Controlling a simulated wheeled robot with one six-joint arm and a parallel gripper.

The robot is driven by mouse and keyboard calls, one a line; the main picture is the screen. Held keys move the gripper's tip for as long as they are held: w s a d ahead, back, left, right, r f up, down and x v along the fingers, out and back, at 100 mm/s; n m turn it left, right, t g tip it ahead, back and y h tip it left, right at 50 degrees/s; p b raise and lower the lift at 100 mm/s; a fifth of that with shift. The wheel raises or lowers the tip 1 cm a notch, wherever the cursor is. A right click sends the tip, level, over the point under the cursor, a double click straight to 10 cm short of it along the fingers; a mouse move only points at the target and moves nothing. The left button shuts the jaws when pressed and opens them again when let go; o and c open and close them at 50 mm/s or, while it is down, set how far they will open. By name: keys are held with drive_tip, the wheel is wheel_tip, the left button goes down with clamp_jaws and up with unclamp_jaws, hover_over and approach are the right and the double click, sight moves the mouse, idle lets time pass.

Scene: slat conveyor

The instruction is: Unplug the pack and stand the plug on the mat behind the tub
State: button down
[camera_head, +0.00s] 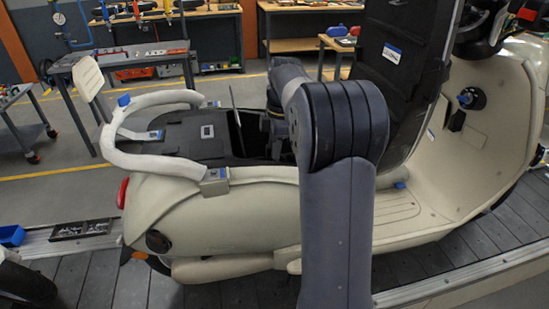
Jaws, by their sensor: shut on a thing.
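A cream scooter (230,215) stands on the slat conveyor with its black seat (395,75) raised. The dark opening under the seat, where the tub would be, shows only as a narrow dark gap (240,135); my arm covers much of it. Behind it, to the left, lies a flat black surface (175,135), probably the mat, with a small grey fitting on it. My arm rises in front and bends over at the opening. My gripper is hidden behind my arm or inside the opening. I cannot make out the pack or the plug.
A pale grab rail (150,165) curves around the black surface. A thin upright panel (236,110) stands at the opening's left edge. The raised seat closes off the right side. A parts tray (82,229) and blue bin (11,235) lie at the conveyor's left.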

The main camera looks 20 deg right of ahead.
drive_tip(key=shift+r+p, duration=4.5)
drive_tip(key=shift+r, duration=0.45)
drive_tip(key=shift+r, duration=0.1)
drive_tip(key=shift+r, duration=0.2)
drive_tip(key=shift+r, duration=0.9)
wheel_tip(320, 180, up, 11)
drive_tip(key=shift+f, duration=0.1)
drive_tip(key=a, duration=1.6)
drive_tip(key=shift+w+a, duration=0.3)
drive_tip(key=shift+a, duration=0.1)
